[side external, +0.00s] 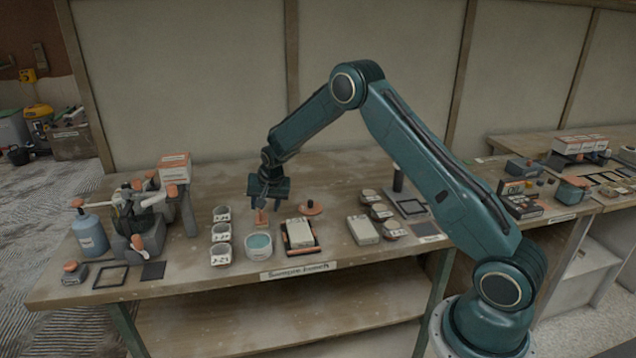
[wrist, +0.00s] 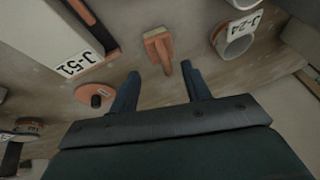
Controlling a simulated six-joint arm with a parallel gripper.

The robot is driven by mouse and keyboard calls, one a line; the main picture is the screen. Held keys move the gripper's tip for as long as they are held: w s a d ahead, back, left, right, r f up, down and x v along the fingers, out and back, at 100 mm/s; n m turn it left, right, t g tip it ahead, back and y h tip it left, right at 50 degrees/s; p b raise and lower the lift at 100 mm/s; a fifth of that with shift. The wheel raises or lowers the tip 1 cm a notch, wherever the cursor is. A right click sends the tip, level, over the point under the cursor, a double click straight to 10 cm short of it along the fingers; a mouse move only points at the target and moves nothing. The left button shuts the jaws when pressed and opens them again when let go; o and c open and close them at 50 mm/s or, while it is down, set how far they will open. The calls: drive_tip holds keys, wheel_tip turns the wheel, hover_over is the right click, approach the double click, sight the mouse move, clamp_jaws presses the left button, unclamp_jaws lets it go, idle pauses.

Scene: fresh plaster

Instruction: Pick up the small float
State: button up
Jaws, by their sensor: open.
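A small tool with a tan rectangular head and an orange handle (wrist: 158,46) lies on the bench. It may be the small float, though a round orange disc with a dark knob (wrist: 95,95) could also be one. In the side view the orange tool (side external: 261,218) is just below my gripper (side external: 266,198), and the disc (side external: 311,208) is to its right. My gripper (wrist: 160,71) is open and empty in the wrist view. The handle's end shows between the fingertips, and the head lies beyond them. The exact height gap cannot be told.
Labelled cups (side external: 221,232) stand left of the orange tool, with a tub (side external: 258,246) in front. A pale block in an orange-edged tray (side external: 300,234) stands to the right. A blue bottle (side external: 90,235) is at far left. The bench behind my gripper is clear.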

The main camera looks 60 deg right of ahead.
sight(263, 217)
drive_tip(key=shift+f, duration=0.15)
drive_tip(key=shift+x, duration=2.55)
drive_tip(key=shift+a, duration=0.15)
drive_tip(key=c, duration=0.8)
